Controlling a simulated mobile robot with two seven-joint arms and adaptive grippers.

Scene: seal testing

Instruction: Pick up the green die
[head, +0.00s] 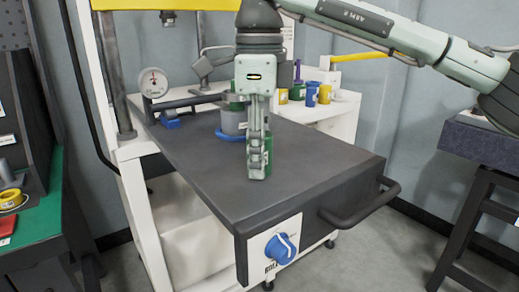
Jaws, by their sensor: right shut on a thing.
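My right gripper (257,172) points straight down over the front part of the dark bench top (205,165). It is shut on the green die (269,153), which shows as a green strip behind and right of the fingers. The fingers cover most of the die, so I cannot tell whether its base touches the bench top. My left gripper is out of view.
A grey cylinder (233,122) on a blue ring stands just behind the gripper, with green showing above it. A pressure gauge (153,82) and blue clamp are at left. Coloured cylinders stand on a white table behind. A blue knob (281,249) and handle (362,207) are in front.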

